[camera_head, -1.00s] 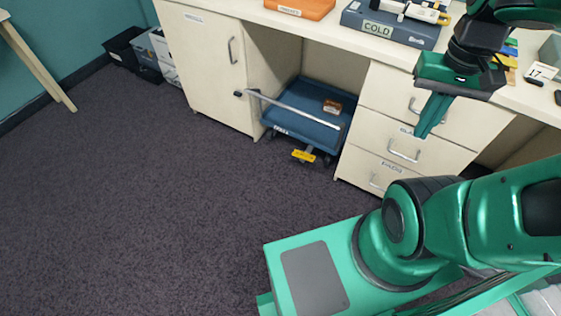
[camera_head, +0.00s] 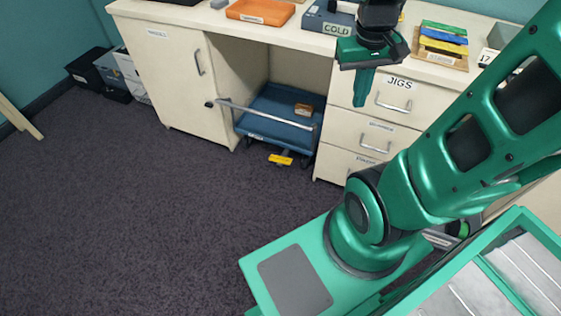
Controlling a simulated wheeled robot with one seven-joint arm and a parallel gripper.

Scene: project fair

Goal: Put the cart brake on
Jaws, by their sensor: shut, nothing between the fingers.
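The blue cart (camera_head: 271,129) stands in the knee space under the counter, with a grey push bar (camera_head: 262,113) across its front. A yellow brake pedal (camera_head: 280,160) sticks out low at the cart's front, just above the carpet. A small orange-brown box (camera_head: 303,109) lies on the cart's deck. My gripper (camera_head: 362,100) points down in front of the drawers, to the right of the cart and well above the pedal. Its fingers are together and hold nothing. Whether the pedal is up or pressed down is too small to tell.
A cabinet door (camera_head: 175,85) stands left of the cart and a drawer stack (camera_head: 360,135) with metal handles stands right. The counter (camera_head: 215,20) above carries an orange tray (camera_head: 261,11) and other items. Open carpet (camera_head: 130,210) lies in front.

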